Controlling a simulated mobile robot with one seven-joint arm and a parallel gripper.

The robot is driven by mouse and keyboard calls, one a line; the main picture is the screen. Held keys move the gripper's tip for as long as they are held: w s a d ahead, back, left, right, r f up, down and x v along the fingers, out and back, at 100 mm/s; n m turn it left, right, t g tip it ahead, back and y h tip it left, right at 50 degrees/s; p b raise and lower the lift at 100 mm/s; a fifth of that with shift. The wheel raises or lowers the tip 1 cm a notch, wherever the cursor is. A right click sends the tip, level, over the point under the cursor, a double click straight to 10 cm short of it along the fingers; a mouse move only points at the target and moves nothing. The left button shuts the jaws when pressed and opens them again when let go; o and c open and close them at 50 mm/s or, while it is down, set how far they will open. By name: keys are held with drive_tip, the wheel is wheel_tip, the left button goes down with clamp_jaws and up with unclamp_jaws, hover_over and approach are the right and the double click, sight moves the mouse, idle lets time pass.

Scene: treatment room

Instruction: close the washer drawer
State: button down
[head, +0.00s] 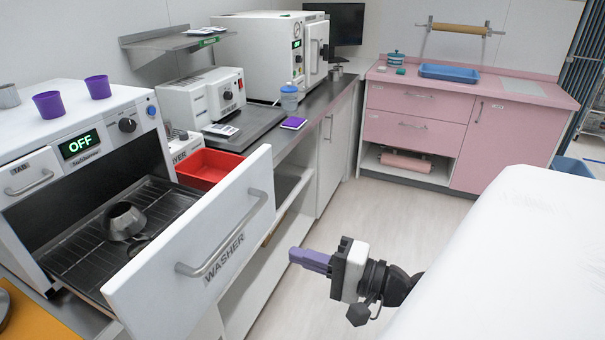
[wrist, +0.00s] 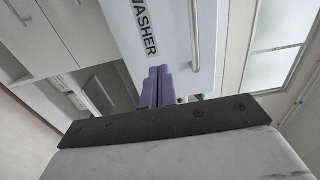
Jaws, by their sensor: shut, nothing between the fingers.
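The washer drawer (head: 160,264) stands pulled out from the white washer (head: 25,157), its white front lettered WASHER with a grey bar handle (head: 228,235). Its wire rack (head: 75,262) holds a metal cup (head: 124,221); another dark metal piece beside it is partly hidden by the front. My gripper (head: 296,256), with purple fingers, is shut and empty, to the right of the drawer front with a gap between them in the head view. In the wrist view the fingers (wrist: 160,74) point toward the drawer front (wrist: 165,18), below its label and left of its handle (wrist: 194,35).
A red tray (head: 205,165) sits behind the drawer front. The dark counter (head: 325,105) holds machines, a blue-lidded jar (head: 289,98) and a purple item (head: 293,123). Pink cabinets (head: 505,140) stand at the back. A white-covered surface (head: 510,260) fills the right; open floor (head: 375,215) lies between.

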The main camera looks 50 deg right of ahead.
drive_tip(key=p, duration=0.3)
hover_over(250, 239)
drive_tip(key=s+a, duration=0.2)
drive_tip(key=s, duration=0.3)
drive_tip(key=shift+w+a, duration=0.35)
drive_tip(key=shift+w, duration=0.1)
